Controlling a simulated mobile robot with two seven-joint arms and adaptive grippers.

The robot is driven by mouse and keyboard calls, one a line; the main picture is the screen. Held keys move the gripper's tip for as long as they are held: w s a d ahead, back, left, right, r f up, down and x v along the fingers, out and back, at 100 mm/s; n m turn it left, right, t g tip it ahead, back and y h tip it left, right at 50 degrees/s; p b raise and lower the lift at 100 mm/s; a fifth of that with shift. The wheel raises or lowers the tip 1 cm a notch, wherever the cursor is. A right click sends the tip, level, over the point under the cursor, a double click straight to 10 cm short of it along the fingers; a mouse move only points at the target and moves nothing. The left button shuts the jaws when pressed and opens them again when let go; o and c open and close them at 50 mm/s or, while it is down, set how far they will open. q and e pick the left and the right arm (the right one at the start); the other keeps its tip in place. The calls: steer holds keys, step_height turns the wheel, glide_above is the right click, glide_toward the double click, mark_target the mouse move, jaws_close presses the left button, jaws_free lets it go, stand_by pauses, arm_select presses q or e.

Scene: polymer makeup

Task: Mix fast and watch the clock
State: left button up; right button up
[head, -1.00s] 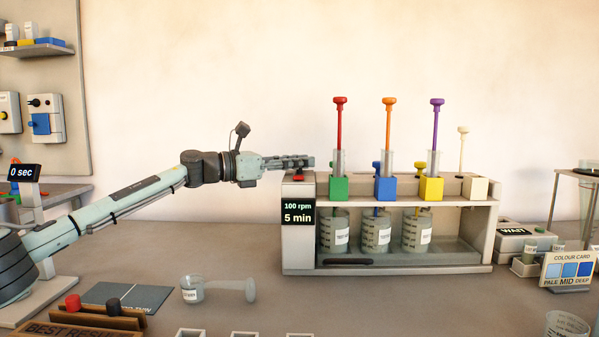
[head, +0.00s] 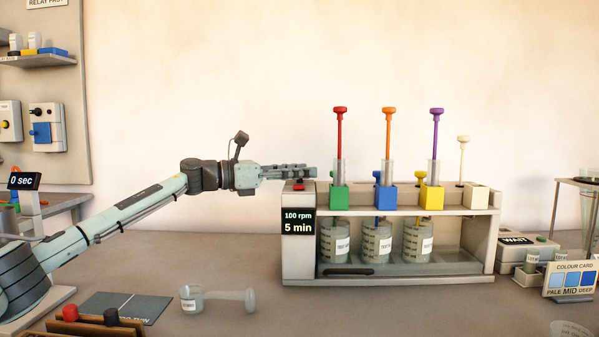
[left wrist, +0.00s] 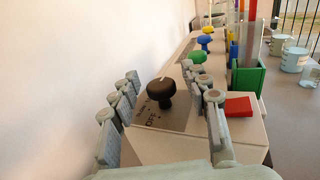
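The mixer (head: 390,279) is a pale box with a display (head: 298,222) reading "100 rpm, 5 min". Red (head: 339,135), orange (head: 388,135) and purple (head: 436,135) plungers rise above green, blue and yellow blocks. Three labelled beakers (head: 377,243) stand inside. My left gripper (head: 312,171) is over the mixer's left end, just above a red button (head: 299,186). In the left wrist view a black knob (left wrist: 160,94) stands between its spread fingers; contact is not clear. The red button (left wrist: 239,107) lies outside the right finger. A clock (head: 24,181) reads "0 sec".
A small beaker (head: 191,298) and a clear knobbed piece (head: 249,300) lie on the bench near a dark mat (head: 125,307). A box marked "WAIT" (head: 515,240) and a colour card (head: 572,279) stand at right. The front middle bench is clear.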

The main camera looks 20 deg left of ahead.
arm_select(q)
steer(key=shift+s+a, duration=0.1)
steer(key=v, duration=1.1)
steer(key=shift+s+a, duration=0.25)
steer(key=shift+a, duration=0.05)
